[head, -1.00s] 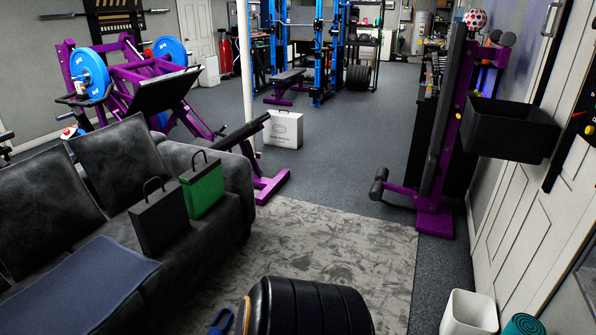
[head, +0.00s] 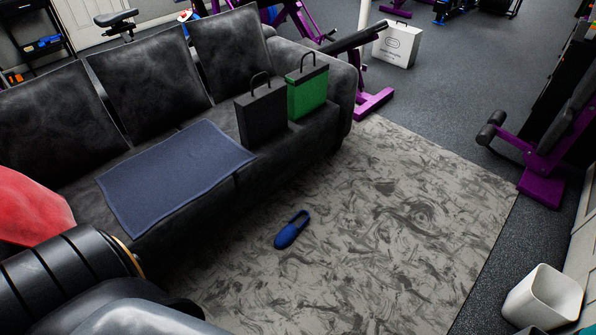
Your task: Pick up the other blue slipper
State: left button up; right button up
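One blue slipper (head: 291,229) lies on the patterned grey rug (head: 400,215), in front of the dark sofa. Its open strap end points up and to the right, and its closed toe points down and to the left. Nothing touches it except the rug. No second slipper shows. Black ribbed and grey parts at the lower left look like my own arm. No gripper fingers show in the head view.
The dark leather sofa (head: 150,60) holds a blue towel (head: 175,175), a black bag (head: 262,112) and a green bag (head: 307,88). A red object (head: 30,208) is at the left edge. A white bin (head: 543,297) stands at lower right. The rug around the slipper is clear.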

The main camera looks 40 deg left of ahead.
aim_at(288, 236)
jog(key=u, duration=1.15)
jog(key=i+l, duration=0.15)
jog(key=i, duration=0.4)
jog(key=i+l+z, duration=0.15)
jog(key=i, duration=0.4)
